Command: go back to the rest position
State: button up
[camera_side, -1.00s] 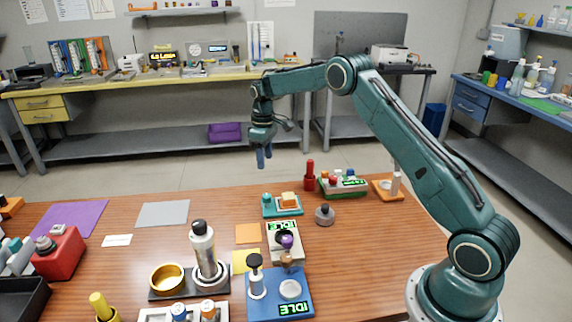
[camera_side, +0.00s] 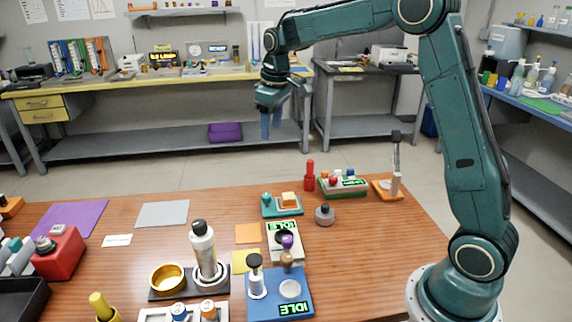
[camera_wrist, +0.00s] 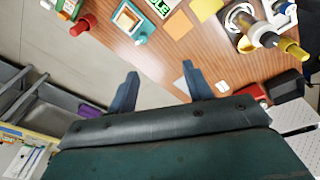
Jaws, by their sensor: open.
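My gripper (camera_side: 271,122) hangs in the air above the back edge of the wooden table (camera_side: 190,240), with its fingers pointing down. In the wrist view its two fingers (camera_wrist: 161,88) are spread apart with nothing between them. The arm is raised, with its elbow at the top of the side view. The gripper touches nothing on the table.
Below stand a teal tray (camera_side: 268,211), a red bottle (camera_side: 309,175), a blue device (camera_side: 270,308) reading IDLE and a tall silver bottle (camera_side: 204,250). A red box (camera_side: 62,258) is at left. The air around the gripper is clear.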

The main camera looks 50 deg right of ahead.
jog(key=s+a+r+m+t, duration=0.1)
jog(key=s+a+r, duration=0.25)
jog(key=s, duration=0.45)
jog(key=s+a+r+t, duration=0.1)
jog(key=s+a+r, duration=0.25)
jog(key=s, duration=0.55)
jog(key=s+a+f+t, duration=0.1)
jog(key=s, duration=0.6)
jog(key=s+a+f+m, duration=0.1)
jog(key=s+f, duration=0.1)
jog(key=s, duration=0.6)
jog(key=shift+a+m+t, duration=0.3)
jog(key=shift+a+t, duration=0.05)
jog(key=shift+t, duration=0.05)
